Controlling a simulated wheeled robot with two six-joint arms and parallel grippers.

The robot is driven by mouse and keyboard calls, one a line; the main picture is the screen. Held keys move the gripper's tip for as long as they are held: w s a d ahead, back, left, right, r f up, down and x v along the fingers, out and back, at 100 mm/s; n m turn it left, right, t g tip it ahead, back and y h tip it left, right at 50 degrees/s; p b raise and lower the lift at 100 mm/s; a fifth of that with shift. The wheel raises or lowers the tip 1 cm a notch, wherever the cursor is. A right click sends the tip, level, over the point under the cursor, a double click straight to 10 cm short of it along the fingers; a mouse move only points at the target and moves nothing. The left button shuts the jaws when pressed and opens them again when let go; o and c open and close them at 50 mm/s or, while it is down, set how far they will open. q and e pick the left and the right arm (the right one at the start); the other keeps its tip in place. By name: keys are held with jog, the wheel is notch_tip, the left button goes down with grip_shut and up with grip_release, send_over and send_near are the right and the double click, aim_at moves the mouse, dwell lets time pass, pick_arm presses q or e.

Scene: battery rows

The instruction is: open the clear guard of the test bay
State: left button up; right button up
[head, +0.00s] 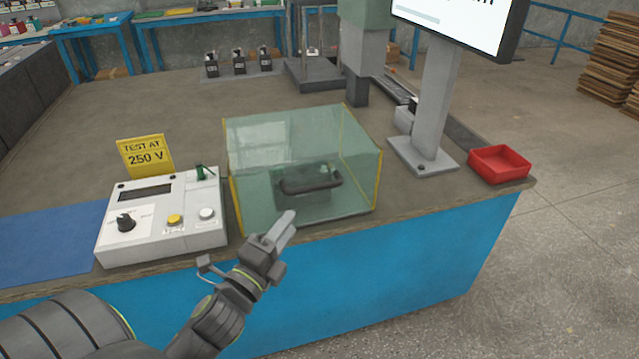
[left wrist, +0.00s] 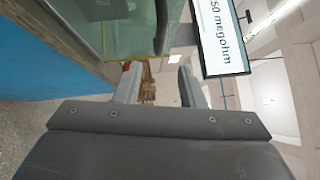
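The clear guard (head: 262,140) is a greenish see-through box with yellow edges, standing down over the test bay near the table's front edge. A dark bar handle (head: 312,184) is on its front. A grey fixture shows dimly behind the handle. My left gripper (head: 284,229) is in front of the guard, below and left of the handle, and apart from it. In the left wrist view, its two fingers (left wrist: 160,84) are spread with nothing between them. The guard (left wrist: 122,30) shows there at the upper left, with the dark handle (left wrist: 163,24) beside it. My right gripper is not in view.
A white control box (head: 163,218) with a yellow "TEST AT 250 V" sign (head: 146,155) stands left of the guard. A monitor stand (head: 432,115) and red tray (head: 499,163) are to the right. Several small dark units (head: 239,63) stand behind.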

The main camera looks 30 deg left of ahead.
aim_at(317, 188)
pick_arm(q)
jog(key=w, duration=0.4)
jog(key=w+r, duration=0.1)
jog(key=w, duration=0.3)
jog(key=w+a+p, duration=0.1)
jog(key=w, duration=0.3)
jog(key=shift+w+r, duration=0.25)
jog(key=shift+r, duration=0.05)
jog(key=shift+c, duration=0.2)
grip_shut()
